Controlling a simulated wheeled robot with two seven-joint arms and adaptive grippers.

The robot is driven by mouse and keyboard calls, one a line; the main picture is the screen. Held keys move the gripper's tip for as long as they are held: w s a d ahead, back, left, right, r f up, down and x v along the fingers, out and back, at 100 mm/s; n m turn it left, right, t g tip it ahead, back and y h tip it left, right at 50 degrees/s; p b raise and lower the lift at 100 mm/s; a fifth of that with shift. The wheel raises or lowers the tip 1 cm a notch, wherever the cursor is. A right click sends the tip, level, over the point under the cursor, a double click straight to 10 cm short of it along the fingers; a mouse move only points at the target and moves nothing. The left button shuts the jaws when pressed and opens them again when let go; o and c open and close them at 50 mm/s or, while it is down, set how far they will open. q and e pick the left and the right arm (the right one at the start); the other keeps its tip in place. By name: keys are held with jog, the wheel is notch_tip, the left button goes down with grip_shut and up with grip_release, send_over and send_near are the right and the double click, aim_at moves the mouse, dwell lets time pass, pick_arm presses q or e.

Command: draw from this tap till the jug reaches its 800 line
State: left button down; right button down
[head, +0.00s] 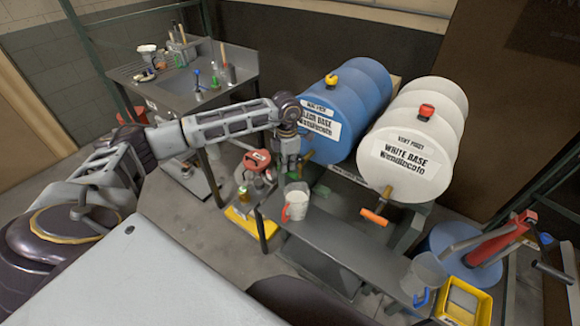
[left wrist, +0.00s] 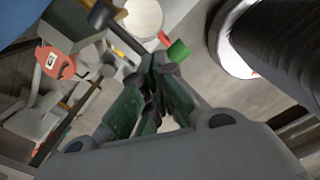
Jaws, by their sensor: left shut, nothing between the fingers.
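A white jug (head: 297,204) with an orange-red handle stands on the dark bench, below the front of the blue drum (head: 347,110); it also shows in the left wrist view (left wrist: 145,17). The blue drum's brass tap (head: 308,156) sticks out low on its face. My left gripper (head: 291,168) points down just left of this tap, above the jug, shut and empty. Its fingers (left wrist: 158,88) show in the left wrist view, with a green piece (left wrist: 178,51), seemingly a tap lever, close beyond the tips. The jug's marks and level are too small to read. My right gripper is in neither view.
A white drum (head: 418,140) with an orange-levered tap (head: 374,217) stands to the right. A red-lidded can (head: 256,160) and a yellow tray (head: 240,220) are left of the jug. A clear vessel (head: 424,275) stands at the bench's right. The bench's middle is clear.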

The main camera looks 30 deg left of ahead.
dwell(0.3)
pick_arm(q)
jog(key=shift+r+p, duration=1.25)
jog(key=shift+r, duration=1.3)
jog(key=shift+w, duration=0.1)
jog(key=shift+w+r, duration=0.25)
jog(key=shift+r, duration=0.05)
jog(key=shift+s+r+m, duration=0.2)
jog(key=shift+r+m, duration=0.65)
jog(key=shift+m, duration=0.65)
jog(key=shift+s+r+m, duration=0.15)
jog(key=shift+r+m, duration=0.65)
jog(key=shift+m, duration=0.7)
